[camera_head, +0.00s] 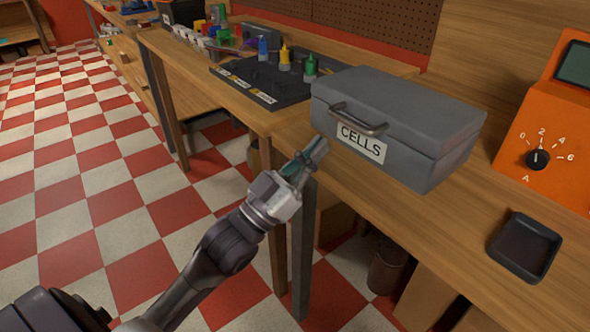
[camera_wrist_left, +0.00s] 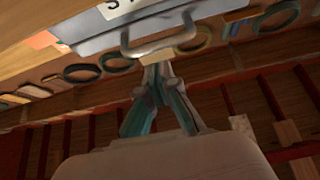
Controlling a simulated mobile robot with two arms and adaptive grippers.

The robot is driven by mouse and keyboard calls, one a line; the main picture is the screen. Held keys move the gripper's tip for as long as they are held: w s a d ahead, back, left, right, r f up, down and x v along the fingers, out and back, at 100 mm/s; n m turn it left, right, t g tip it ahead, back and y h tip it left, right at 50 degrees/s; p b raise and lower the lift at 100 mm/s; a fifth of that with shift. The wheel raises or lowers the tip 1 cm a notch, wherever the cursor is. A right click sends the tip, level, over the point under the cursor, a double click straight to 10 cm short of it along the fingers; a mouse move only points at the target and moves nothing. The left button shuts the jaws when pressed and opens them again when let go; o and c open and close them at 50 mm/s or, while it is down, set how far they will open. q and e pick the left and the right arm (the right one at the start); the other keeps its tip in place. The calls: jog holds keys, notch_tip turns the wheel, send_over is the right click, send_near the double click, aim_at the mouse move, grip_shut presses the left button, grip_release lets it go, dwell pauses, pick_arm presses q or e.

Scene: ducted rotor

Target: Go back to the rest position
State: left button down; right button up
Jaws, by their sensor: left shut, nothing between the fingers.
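My left gripper (camera_head: 306,160) is in front of the bench edge, close to the grey CELLS box (camera_head: 400,120), just below and left of its handle (camera_head: 358,122). Its fingers are shut with nothing between them. In the left wrist view the fingertips of the gripper (camera_wrist_left: 158,72) are together, just below the box handle (camera_wrist_left: 160,38) in the picture. Whether they touch it I cannot tell. The box is closed and stands on the wooden bench. My right gripper is not in view.
An orange meter (camera_head: 555,130) with a dial stands at the right. A small black tray (camera_head: 524,247) lies on the bench (camera_head: 450,220). A bin (camera_head: 387,268) stands under the bench. The checkered floor (camera_head: 110,190) at left is clear.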

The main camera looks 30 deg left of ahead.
pick_arm(q)
jog(key=v, duration=0.6)
jog(key=w+a+f+n+g+y, duration=0.1)
jog(key=w+f+y, duration=0.1)
jog(key=f, duration=0.4)
jog(key=w+a+f+n+g+y, duration=0.1)
jog(key=w+f+g+y, duration=0.15)
jog(key=f, duration=0.35)
jog(key=s+f+n+g+y, duration=0.15)
jog(key=f+g, duration=0.25)
jog(key=f, duration=0.9)
jog(key=s+f+g+y, duration=0.2)
jog(key=f+g, duration=0.1)
jog(key=f, duration=1)
jog(key=s+d+f+m+g+y, duration=0.15)
jog(key=s+f+g, duration=0.35)
jog(key=s+f, duration=0.5)
jog(key=s+d+f+g+h, duration=0.1)
jog(key=s+d+f+g, duration=0.3)
jog(key=s+f, duration=0.55)
jog(key=s+a+g+p, duration=0.2)
jog(key=s+a+p, duration=0.2)
jog(key=s+p, duration=1.2)
jog(key=shift+a+y, duration=0.25)
jog(key=shift+y, duration=0.1)
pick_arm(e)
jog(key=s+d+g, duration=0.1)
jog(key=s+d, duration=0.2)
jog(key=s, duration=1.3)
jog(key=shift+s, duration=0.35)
